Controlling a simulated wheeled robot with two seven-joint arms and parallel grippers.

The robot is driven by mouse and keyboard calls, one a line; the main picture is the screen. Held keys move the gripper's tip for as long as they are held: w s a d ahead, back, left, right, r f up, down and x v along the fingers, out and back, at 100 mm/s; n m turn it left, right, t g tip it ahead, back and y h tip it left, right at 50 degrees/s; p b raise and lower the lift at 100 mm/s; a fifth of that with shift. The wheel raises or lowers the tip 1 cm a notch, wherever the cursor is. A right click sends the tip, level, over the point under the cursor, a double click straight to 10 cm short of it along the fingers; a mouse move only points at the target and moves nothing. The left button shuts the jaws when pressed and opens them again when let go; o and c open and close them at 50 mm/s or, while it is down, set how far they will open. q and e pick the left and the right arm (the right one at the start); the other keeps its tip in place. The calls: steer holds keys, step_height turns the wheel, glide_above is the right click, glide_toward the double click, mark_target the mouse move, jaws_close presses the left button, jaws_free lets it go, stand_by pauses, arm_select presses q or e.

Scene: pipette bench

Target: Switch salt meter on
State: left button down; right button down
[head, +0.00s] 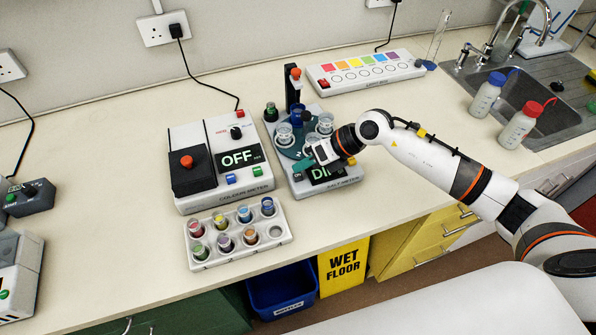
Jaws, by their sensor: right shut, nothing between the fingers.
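The salt meter (345,183) is a grey-white device in the middle of the bench, with glass beakers, a dark post topped by an orange knob, and a front display (322,175). The display is lit green and its text starts with "DI"; the rest is hard to read. My right gripper (308,160) is shut and empty. It reaches in from the right, over the front left part of the salt meter, close above a teal-green button (298,176). Whether it touches the button I cannot tell. The gripper hides part of the meter's top. My left gripper is out of view.
Left of it stands the colour meter (222,195), reading "OFF". A rack (198,264) of coloured vials sits in front. A panel with coloured squares (340,84) lies behind. Two bottles (487,95) (518,127) stand by the sink (535,90) at right. The front left bench is clear.

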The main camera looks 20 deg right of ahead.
mark_target(303, 178)
steer(key=shift+r, duration=0.15)
step_height(303, 178, up, 6)
steer(key=p, duration=0.4)
stand_by(0.3)
stand_by(0.4)
